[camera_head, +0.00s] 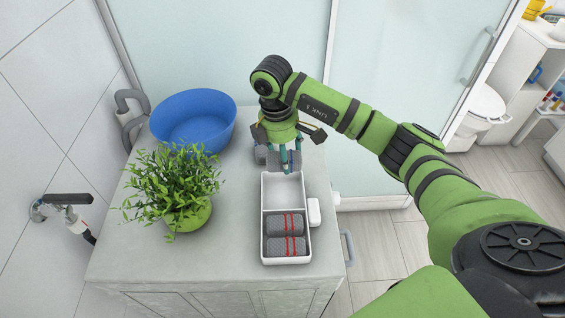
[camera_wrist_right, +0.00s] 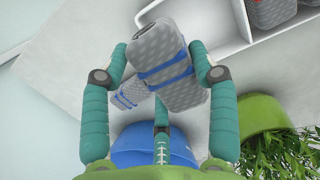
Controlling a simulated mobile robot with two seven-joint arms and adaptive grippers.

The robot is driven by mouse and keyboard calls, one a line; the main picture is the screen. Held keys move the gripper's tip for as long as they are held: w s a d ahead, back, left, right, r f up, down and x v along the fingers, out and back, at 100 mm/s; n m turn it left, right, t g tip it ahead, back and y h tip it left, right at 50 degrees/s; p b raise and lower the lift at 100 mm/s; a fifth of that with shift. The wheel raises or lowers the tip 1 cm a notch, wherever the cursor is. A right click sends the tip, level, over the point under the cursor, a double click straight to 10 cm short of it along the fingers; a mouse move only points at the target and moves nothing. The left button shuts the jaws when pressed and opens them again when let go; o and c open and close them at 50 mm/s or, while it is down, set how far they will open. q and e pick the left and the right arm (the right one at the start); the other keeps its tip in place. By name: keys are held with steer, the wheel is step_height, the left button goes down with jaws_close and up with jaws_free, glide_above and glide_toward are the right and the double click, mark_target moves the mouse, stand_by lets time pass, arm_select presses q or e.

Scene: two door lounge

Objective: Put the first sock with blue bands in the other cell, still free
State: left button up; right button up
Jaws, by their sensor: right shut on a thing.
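My right gripper (camera_head: 286,163) is above the counter, just behind the white tray (camera_head: 264,213). In the right wrist view it is shut on a rolled grey sock with blue bands (camera_wrist_right: 172,68), held between its teal fingers. A second grey sock with blue bands (camera_wrist_right: 129,94) lies beyond it, partly hidden. The tray has two cells. The back cell (camera_head: 283,189) is empty; the front cell holds two grey socks with red bands (camera_head: 287,246). In the head view the held sock is mostly hidden by the gripper. My left gripper is not in view.
A blue basin (camera_head: 193,120) and a leafy plant in a green pot (camera_head: 188,217) stand left of the tray on the grey counter (camera_head: 130,255). A small white block (camera_head: 314,212) sits against the tray's right side. The counter's front left is clear.

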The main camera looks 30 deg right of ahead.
steer(key=shift+s+a+f, duration=0.2)
steer(key=shift+a+f, duration=0.2)
steer(key=shift+a, duration=0.05)
step_height(320, 180, down, 3)
steer(key=shift+f+p, duration=0.15)
steer(key=shift+p, duration=0.7)
steer(key=shift+f, duration=0.25)
steer(key=shift+f+b, duration=0.45)
steer(key=shift+f, duration=0.15)
steer(key=o, duration=0.8)
steer(key=shift+o, duration=1.2)
